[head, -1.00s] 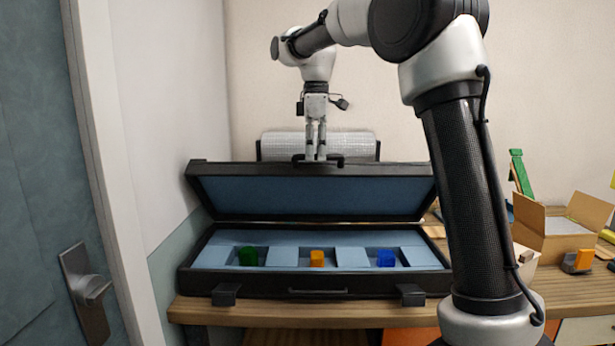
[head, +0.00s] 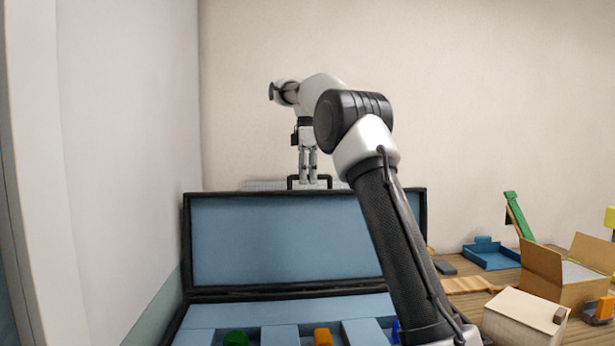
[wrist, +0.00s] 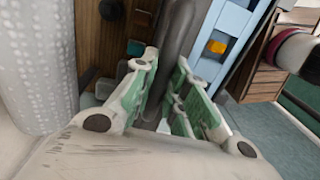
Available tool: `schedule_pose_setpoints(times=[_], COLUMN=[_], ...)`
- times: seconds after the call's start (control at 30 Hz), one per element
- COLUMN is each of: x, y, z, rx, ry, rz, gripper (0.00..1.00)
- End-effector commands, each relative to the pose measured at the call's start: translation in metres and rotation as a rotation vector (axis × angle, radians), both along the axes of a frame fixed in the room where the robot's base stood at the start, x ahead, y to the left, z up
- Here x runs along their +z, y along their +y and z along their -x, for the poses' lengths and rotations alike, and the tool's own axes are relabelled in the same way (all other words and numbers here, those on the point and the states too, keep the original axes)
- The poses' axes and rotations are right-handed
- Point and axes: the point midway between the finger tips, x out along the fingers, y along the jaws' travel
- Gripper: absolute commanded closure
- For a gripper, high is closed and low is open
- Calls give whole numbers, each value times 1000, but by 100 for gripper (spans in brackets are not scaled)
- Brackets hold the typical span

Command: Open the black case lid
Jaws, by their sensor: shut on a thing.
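The black case (head: 178,325) lies across the bottom of the head view, its front cut off by the frame. Its lid (head: 270,240) stands nearly upright, blue lining facing me. My gripper (head: 313,182) is shut on the black handle (head: 292,182) at the lid's top edge. In the wrist view the fingers (wrist: 165,85) are around a dark bar, with the blue case inside to the right. A green block (head: 235,339), an orange block (head: 323,337) and a partly hidden blue block (head: 395,331) sit in the case.
A pale textured roll (wrist: 35,60) is behind the lid, close to my gripper. A wall is at the left. On the right of the table are a white box (head: 522,318), an open cardboard box (head: 540,272), a blue tray (head: 495,259) and a green piece (head: 519,215).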

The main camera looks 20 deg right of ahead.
Motion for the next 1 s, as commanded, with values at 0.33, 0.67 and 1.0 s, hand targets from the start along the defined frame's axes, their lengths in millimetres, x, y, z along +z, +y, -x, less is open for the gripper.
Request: schedule_pose_setpoints(times=[0.33, 0.67, 1.0], x=[-5, -4, -3], y=[-4, -4, -4], z=[-16, -17, -16], rx=[1, 1, 1], ry=[0, -5, -3], rz=[-1, 0, 0], gripper=[100, 83, 63])
